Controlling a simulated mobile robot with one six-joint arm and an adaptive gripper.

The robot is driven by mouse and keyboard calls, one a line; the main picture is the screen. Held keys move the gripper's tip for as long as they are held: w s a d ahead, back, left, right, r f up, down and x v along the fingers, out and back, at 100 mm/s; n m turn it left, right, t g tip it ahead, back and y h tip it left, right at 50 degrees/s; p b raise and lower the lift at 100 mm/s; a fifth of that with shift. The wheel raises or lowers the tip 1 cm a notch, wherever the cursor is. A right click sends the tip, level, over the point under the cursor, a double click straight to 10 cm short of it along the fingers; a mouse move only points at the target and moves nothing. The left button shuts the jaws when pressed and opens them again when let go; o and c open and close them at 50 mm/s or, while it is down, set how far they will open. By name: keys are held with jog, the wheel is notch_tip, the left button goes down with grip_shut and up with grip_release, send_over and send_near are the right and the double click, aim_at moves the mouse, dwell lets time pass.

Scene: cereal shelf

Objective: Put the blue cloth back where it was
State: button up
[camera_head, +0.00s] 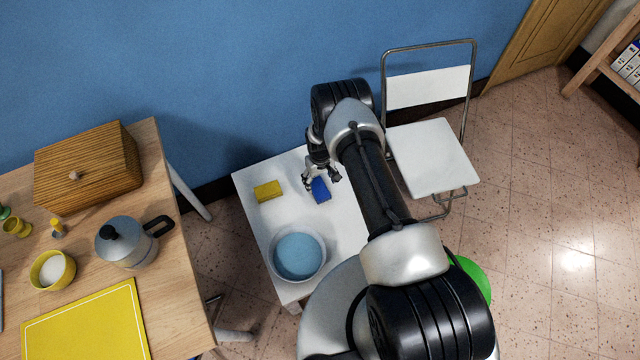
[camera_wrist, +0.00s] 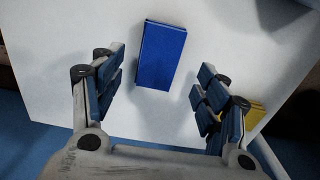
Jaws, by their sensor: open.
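The blue cloth (camera_head: 320,190) is a small folded rectangular block lying on the white table (camera_head: 345,225). In the wrist view the blue cloth (camera_wrist: 162,54) lies ahead of my gripper (camera_wrist: 160,85), centred between the open fingers and apart from both. In the head view my gripper (camera_head: 321,181) hangs close over the cloth, and its fingers partly cover the cloth's edge. My gripper is open and empty.
A yellow cloth (camera_head: 268,190) lies left of the blue one, and its corner shows in the wrist view (camera_wrist: 254,115). A basin of blue water (camera_head: 298,255) stands at the table's front. A white chair (camera_head: 432,158) stands right, a wooden table (camera_head: 170,300) left.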

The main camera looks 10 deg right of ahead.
notch_tip(320, 180, up, 5)
jog(key=p, duration=0.1)
notch_tip(320, 180, up, 39)
jog(key=m+t, duration=0.1)
jog(key=t, duration=0.1)
send_over(320, 190)
jog(key=s, duration=0.2)
jog(key=s+r+t, duration=0.1)
jog(key=s+r, duration=1.2)
jog(key=r, duration=0.1)
jog(key=s+r+m+t, duration=0.1)
jog(key=s, duration=1.4)
jog(key=shift+r+t, duration=0.3)
jog(key=shift+r, duration=0.05)
